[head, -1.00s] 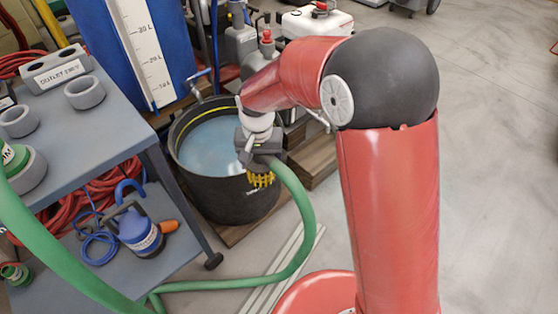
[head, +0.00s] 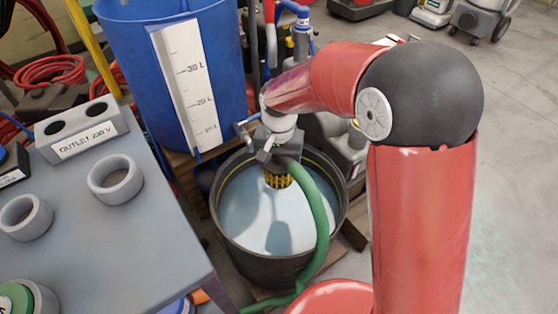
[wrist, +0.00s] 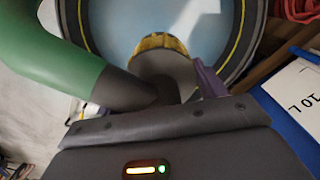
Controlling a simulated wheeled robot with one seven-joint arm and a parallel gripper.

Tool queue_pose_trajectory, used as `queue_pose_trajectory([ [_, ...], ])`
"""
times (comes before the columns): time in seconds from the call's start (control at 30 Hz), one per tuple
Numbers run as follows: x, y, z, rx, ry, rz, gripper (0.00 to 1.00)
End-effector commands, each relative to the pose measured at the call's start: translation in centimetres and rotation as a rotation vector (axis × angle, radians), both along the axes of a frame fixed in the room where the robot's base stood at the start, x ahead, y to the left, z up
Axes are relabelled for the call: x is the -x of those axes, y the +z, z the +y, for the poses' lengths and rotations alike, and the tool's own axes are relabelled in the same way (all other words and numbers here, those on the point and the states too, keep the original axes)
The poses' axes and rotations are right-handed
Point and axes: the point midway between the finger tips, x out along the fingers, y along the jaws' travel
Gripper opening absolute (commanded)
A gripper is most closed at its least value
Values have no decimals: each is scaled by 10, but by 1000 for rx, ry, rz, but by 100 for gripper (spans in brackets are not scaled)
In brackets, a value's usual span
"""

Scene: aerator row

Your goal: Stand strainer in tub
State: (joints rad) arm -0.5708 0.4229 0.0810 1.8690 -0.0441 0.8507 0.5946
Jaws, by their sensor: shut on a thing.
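The strainer (head: 278,181) is a yellow basket on the end of a green hose (head: 318,215). My gripper (head: 272,152) is shut on the strainer's grey top part and holds it over the dark round tub (head: 267,267), which holds pale blue water. In the wrist view the strainer's yellow rim (wrist: 162,42) shows ahead of my gripper (wrist: 165,95), against the water inside the tub (wrist: 240,40). The hose leaves to the left there. Whether the basket touches the water is hard to tell.
A blue tank (head: 165,75) with a litre scale stands behind the tub at left. A grey cart (head: 130,235) with cup rings and an outlet block (head: 82,135) is at near left. Open floor (head: 515,130) lies at right.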

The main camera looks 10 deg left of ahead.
Motion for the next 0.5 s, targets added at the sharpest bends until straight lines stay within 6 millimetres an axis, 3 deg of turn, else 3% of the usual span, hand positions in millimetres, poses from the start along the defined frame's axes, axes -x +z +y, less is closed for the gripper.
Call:
queue_pose_trajectory([
  [0.17,0,-7,0,0,0,0,38],
  [0.5,0,-47,0,1,0,1,38],
])
